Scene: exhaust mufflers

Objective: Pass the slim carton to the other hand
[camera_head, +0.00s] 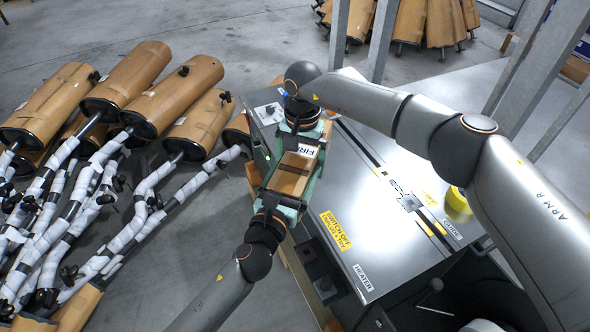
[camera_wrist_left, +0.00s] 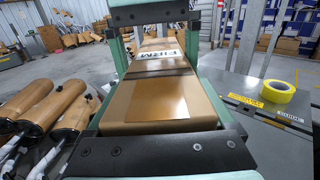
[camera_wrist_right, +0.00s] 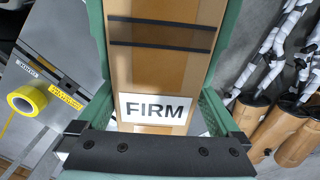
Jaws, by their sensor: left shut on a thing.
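The slim carton (camera_head: 290,179) is a long brown box with dark bands and a white label reading FIRM. It lies between my two grippers in the head view. My left gripper (camera_head: 277,205) is shut on its near end; the left wrist view shows the carton (camera_wrist_left: 160,102) running away between the green fingers. My right gripper (camera_head: 302,138) is at the far, labelled end. In the right wrist view the carton (camera_wrist_right: 160,72) lies between its green fingers, close to both; whether they press on it I cannot tell. The finger ends are partly hidden.
A grey machine top (camera_head: 365,220) lies beneath and right of the carton, with a yellow tape roll (camera_head: 457,203) on it. Several brown mufflers (camera_head: 172,95) with wrapped pipes cover the floor at left. Metal posts (camera_head: 381,40) stand behind.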

